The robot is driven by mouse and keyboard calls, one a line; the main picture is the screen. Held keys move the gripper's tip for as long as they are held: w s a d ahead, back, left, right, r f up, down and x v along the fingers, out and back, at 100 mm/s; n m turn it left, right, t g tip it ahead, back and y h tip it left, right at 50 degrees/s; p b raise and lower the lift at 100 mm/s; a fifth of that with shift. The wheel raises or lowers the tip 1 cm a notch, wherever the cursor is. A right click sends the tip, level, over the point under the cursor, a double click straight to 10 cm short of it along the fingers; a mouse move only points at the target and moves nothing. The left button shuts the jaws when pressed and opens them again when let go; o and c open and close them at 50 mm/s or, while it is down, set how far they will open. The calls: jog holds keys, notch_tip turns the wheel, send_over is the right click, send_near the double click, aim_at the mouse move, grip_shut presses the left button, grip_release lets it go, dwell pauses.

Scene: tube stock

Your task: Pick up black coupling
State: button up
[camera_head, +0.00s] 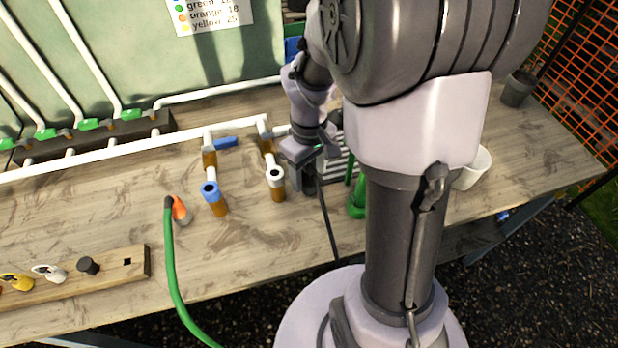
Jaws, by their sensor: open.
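A black coupling (88,265) sits on a wooden strip (120,262) at the lower left of the table. It is a short dark cylinder, beside a square hole in the strip. My gripper (305,178) is far to its right, low over the middle of the table, beside the upright pipe with the white top (275,177). It is open. My arm hides part of the area around it, and I cannot tell whether anything stands between the fingers.
White (48,272) and yellow (16,282) fittings sit on the strip left of the coupling. A green hose (170,260) with an orange-tipped piece (181,210) crosses the table. A blue-topped pipe (214,197) stands between. A white cup (474,168) is at right.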

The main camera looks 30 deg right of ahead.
jog(key=shift+r, duration=0.1)
grip_shut()
jog(key=shift+r, duration=0.15)
notch_tip(320, 180, up, 4)
jog(key=p, duration=0.2)
jog(key=shift+p, duration=0.35)
jog(key=s+a+p, duration=0.2)
jog(key=s+a, duration=0.7)
jog(key=a, duration=0.4)
jog(key=shift+a+r, duration=0.15)
jog(key=shift+r, duration=0.2)
jog(key=shift+p, duration=0.3)
jog(key=shift+r+p, duration=2.2)
jog(key=shift+r, duration=0.3)
